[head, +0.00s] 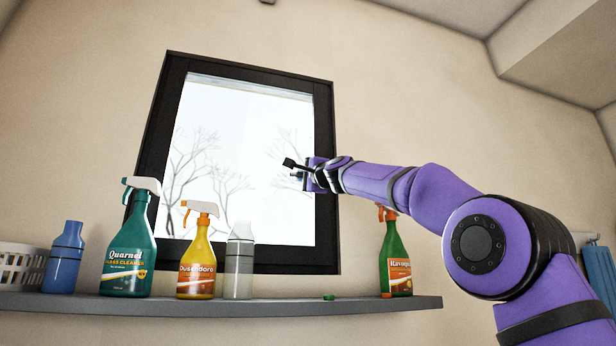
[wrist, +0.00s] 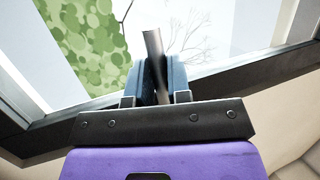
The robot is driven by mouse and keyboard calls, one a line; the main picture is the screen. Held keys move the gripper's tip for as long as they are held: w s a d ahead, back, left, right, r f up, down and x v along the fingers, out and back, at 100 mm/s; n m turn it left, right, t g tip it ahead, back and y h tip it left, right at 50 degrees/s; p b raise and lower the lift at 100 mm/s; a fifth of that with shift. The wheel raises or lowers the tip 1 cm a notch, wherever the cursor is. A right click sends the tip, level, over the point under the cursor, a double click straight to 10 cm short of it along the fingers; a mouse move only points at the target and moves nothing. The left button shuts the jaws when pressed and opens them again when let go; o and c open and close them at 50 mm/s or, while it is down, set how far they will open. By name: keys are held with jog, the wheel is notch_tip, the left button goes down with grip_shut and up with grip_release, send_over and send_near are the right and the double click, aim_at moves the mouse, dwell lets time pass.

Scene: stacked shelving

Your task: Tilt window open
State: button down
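The window (head: 323,120) has a black frame and a bright pane with bare trees behind it. A narrow paler band runs along the top of the pane; I cannot tell whether the sash stands tilted. My gripper (head: 304,173) is at the window's right side, about mid-height. The dark window handle (head: 291,163) sticks out to the left past the fingers, nearly level. In the wrist view, the handle (wrist: 152,42) passes between the close-set fingers of my gripper (wrist: 157,78), which look shut on it. The handle's base is hidden.
A grey shelf (head: 150,303) runs below the window. On it stand a blue bottle (head: 66,258), a teal spray bottle (head: 128,250), a yellow spray bottle (head: 197,262), a clear bottle (head: 239,262) and a green spray bottle (head: 395,260) below my arm.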

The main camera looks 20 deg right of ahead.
jog(key=shift+s+f, duration=0.35)
jog(key=shift+s, duration=0.55)
jog(key=shift+s+f, duration=0.3)
jog(key=shift+s, duration=0.6)
dwell(2.0)
jog(key=c, duration=1.1)
grip_release()
jog(key=shift+o, duration=0.2)
jog(key=shift+v, duration=0.85)
jog(key=v, duration=0.5)
jog(key=shift+s, duration=0.2)
